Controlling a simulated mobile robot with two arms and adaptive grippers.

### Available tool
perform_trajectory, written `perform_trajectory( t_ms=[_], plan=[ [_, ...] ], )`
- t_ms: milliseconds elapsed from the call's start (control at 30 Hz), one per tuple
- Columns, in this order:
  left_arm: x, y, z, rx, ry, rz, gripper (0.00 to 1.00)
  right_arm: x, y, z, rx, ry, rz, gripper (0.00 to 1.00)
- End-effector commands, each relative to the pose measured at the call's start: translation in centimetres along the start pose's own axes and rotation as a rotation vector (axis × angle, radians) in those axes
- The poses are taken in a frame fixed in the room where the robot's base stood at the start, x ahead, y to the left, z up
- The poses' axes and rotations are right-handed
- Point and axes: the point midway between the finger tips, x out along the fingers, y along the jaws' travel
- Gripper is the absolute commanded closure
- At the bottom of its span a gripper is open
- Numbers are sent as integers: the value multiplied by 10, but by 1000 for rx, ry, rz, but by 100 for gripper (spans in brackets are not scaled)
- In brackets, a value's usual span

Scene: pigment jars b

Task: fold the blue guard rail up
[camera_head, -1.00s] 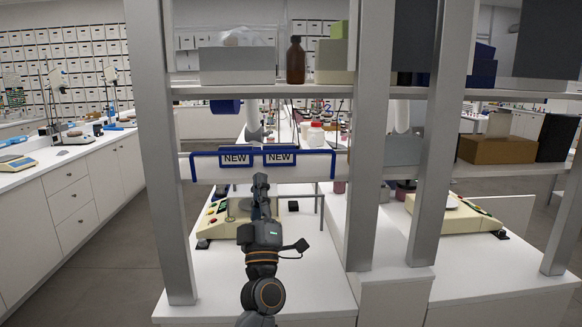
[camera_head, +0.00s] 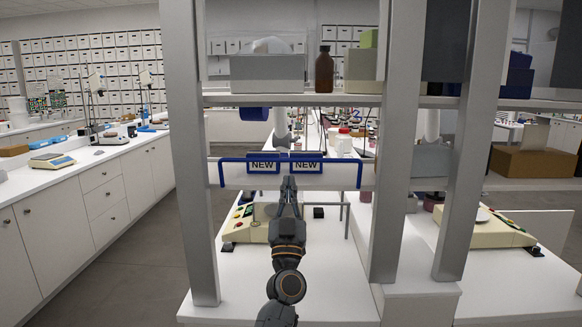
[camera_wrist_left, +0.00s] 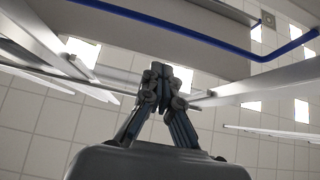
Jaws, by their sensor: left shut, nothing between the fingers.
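The blue guard rail (camera_head: 340,160) is a thin blue bar along the front of the lower shelf. Its top bar is level, and its two end legs run down beside the white shelf edge. Two blue-framed NEW labels (camera_head: 263,165) are at its middle. The rail also shows in the left wrist view (camera_wrist_left: 190,33), as a blue bar overhead. My left gripper (camera_head: 289,181) is shut and empty, pointing up just below the labels. In the left wrist view its fingertips (camera_wrist_left: 160,69) meet below the rail, apart from it in the picture. My right gripper is out of view.
Grey uprights (camera_head: 191,150) stand on both sides of the rail. The upper shelf (camera_head: 300,99) holds boxes and a brown bottle (camera_head: 324,70). A cream instrument (camera_head: 245,228) stands on the white bench below. Open floor lies to the left.

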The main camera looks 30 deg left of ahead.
Motion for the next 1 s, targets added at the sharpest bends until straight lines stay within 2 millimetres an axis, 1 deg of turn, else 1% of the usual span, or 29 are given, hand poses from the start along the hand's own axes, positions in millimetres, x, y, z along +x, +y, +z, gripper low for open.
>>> perform_trajectory(
  t_ms=[33,133,167,200,300,433,600,900,1000],
  plan=[
    [15,-1,-4,3,3,-1,100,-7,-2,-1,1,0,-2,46],
    [37,0,-3,3,3,0,100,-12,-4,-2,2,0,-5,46],
    [41,0,-1,4,1,1,100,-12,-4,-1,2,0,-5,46],
    [42,0,7,5,-1,2,100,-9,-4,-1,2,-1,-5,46],
    [51,-1,16,5,0,0,100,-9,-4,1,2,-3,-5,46],
    [58,0,24,2,0,1,100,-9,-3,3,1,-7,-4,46],
    [62,0,28,0,0,-1,100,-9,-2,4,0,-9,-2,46],
    [62,0,29,0,0,-1,100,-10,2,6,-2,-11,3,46],
    [64,0,27,-1,-6,-1,100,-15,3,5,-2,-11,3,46]
  ],
)
